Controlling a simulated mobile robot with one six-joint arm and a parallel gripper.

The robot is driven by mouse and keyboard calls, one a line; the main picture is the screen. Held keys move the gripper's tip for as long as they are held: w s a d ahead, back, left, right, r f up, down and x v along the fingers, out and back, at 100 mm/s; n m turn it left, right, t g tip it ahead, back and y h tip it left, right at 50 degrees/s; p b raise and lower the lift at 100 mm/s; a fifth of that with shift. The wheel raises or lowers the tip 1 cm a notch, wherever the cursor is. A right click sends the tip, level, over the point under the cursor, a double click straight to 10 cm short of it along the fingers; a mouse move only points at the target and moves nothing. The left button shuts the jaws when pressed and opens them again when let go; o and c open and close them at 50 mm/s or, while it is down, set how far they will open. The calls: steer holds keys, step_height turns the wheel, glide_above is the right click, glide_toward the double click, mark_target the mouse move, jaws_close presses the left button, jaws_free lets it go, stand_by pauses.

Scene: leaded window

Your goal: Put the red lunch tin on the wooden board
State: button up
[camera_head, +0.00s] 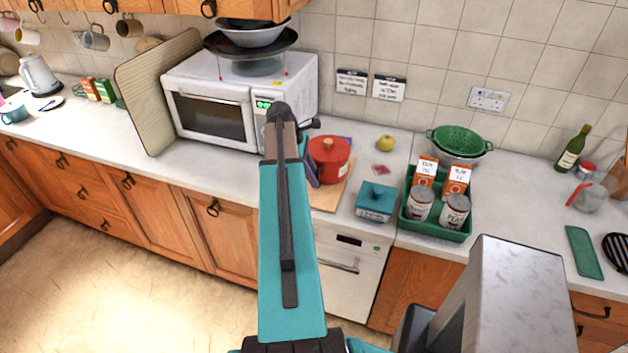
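My teal arm reaches up the middle. Dark parts of my gripper (312,172) show just left of the vessel, mostly hidden behind the arm; its fingers and any contact are unclear.
A green crate (439,229) holds cans and cartons. A yellow-green fruit (385,143) lies behind. A microwave (218,112) and a leaning ribbed panel (146,92) stand left. Counter is clear in front of the microwave.

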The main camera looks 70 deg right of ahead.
steer(key=b+v, duration=0.4)
steer(key=v, duration=0.6)
steer(key=shift+r, duration=0.25)
steer(key=shift+w, duration=0.1)
stand_by(0.6)
